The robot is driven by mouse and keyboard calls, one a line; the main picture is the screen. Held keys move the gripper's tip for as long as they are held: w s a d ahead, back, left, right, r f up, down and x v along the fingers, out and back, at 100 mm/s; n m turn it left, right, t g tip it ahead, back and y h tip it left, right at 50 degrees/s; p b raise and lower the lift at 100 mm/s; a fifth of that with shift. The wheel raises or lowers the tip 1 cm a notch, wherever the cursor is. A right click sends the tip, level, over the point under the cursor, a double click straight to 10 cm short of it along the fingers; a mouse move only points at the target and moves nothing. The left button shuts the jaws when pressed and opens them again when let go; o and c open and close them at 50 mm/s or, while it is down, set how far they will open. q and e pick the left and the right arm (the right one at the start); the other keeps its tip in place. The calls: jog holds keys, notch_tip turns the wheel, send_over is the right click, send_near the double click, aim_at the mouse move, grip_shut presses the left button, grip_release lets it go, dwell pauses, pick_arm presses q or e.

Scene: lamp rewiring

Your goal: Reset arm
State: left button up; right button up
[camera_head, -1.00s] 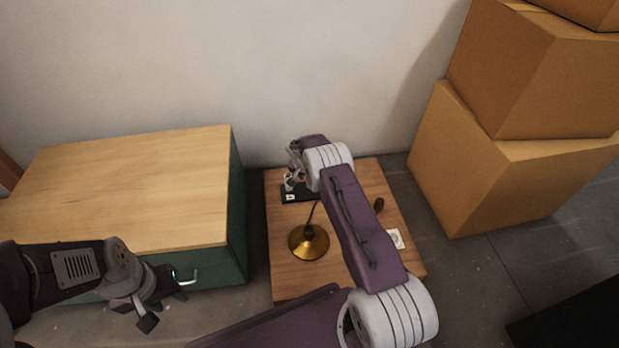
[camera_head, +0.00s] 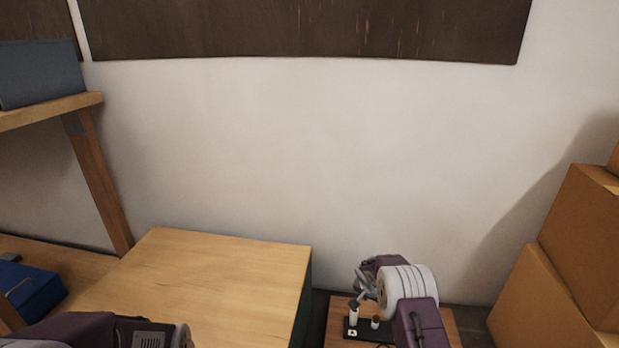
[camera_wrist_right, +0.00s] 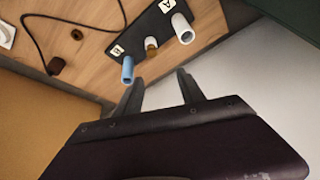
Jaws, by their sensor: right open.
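My right gripper (camera_head: 365,284) is raised above the small wooden table (camera_head: 450,327) in the head view. In the right wrist view its two fingers (camera_wrist_right: 160,82) are spread apart with nothing between them. Near the fingertips is a black holder (camera_wrist_right: 152,27) marked A and B. It carries a white tube (camera_wrist_right: 182,28), a light blue tube (camera_wrist_right: 128,70) and a short brass-coloured piece (camera_wrist_right: 151,44). The holder also shows in the head view (camera_head: 361,334). My left arm (camera_head: 110,331) shows only at the bottom left; its gripper is out of frame.
A wooden-topped cabinet (camera_head: 215,270) stands left of the table. Cardboard boxes (camera_head: 560,285) are stacked at the right. A shelf (camera_head: 60,107) is at the upper left. In the wrist view, a dark cord (camera_wrist_right: 36,43) and a white round piece (camera_wrist_right: 5,36) lie on the table.

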notch_tip(320, 180, up, 15)
jog(key=w+a+t+p, duration=0.1)
jog(key=w+p, duration=0.1)
jog(key=p, duration=0.2)
jog(key=s+a+r+y+p, duration=0.1)
jog(key=s+a+r+p, duration=0.15)
jog(key=s+r, duration=0.4)
jog(key=s+a+r+p, duration=0.2)
jog(key=s+r+p, duration=0.15)
jog(key=r, duration=0.55)
jog(key=s+a+f+n+g+y, duration=0.1)
jog(key=s+n, duration=0.1)
jog(key=s, duration=0.6)
jog(key=s+a+f+n+g+p, duration=0.1)
jog(key=s+a+n, duration=0.1)
jog(key=s, duration=0.6)
jog(key=s+a+f+n+g+y, duration=0.1)
jog(key=s+n+g, duration=0.1)
jog(key=s, duration=0.7)
notch_tip(320, 180, up, 38)
jog(key=n+p, duration=0.2)
jog(key=p, duration=3.6)
jog(key=shift+w+p, duration=0.25)
jog(key=shift+p, duration=0.05)
jog(key=shift+f, duration=0.1)
